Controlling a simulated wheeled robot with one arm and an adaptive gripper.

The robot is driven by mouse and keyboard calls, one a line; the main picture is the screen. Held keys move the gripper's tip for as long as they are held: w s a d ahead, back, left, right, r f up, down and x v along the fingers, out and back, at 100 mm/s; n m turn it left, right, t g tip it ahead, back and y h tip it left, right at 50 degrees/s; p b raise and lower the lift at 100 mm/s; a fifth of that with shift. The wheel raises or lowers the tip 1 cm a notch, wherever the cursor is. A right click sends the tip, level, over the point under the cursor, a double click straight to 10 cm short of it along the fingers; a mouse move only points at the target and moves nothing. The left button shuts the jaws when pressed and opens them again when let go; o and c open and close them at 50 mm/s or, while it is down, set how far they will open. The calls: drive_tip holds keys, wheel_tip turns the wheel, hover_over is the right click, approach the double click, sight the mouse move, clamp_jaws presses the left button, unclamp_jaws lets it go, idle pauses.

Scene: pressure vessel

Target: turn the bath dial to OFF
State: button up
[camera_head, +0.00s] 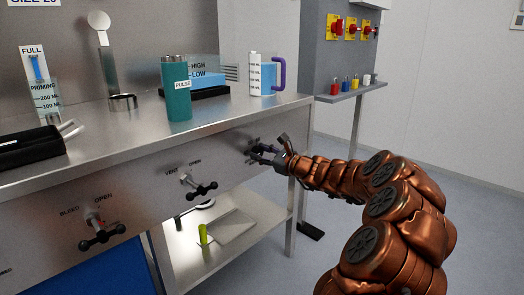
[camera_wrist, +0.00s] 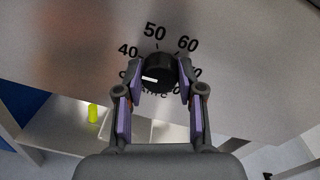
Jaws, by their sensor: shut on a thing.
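The bath dial (camera_wrist: 158,72) is a round black knob with a white pointer mark, on the steel front panel. My gripper (camera_wrist: 160,88) is shut on the dial, one finger on each side. In the head view my gripper (camera_head: 268,156) reaches the panel's right end, and the dial there is mostly hidden.
Left along the panel are the VENT handle (camera_head: 199,189) and the BLEED handle (camera_head: 101,236). A teal PULSE bottle (camera_head: 176,90) and a jug with a purple handle (camera_head: 262,75) stand on the counter above. A lower shelf (camera_head: 250,236) holds a yellow-green object (camera_head: 203,235).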

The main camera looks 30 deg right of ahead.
drive_tip(key=shift+n, duration=0.3)
drive_tip(key=shift+f+n+b, duration=0.1)
drive_tip(key=shift+n+b, duration=0.3)
drive_tip(key=shift+n, duration=0.9)
drive_tip(key=n+b, duration=0.3)
drive_tip(key=n, duration=0.1)
drive_tip(key=shift+a+n, duration=0.1)
drive_tip(key=shift+n, duration=0.6)
drive_tip(key=o, duration=1.1)
drive_tip(key=shift+o, duration=0.2)
drive_tip(key=v, duration=1.2)
drive_tip(key=shift+a+r, duration=0.15)
drive_tip(key=shift+r, duration=0.05)
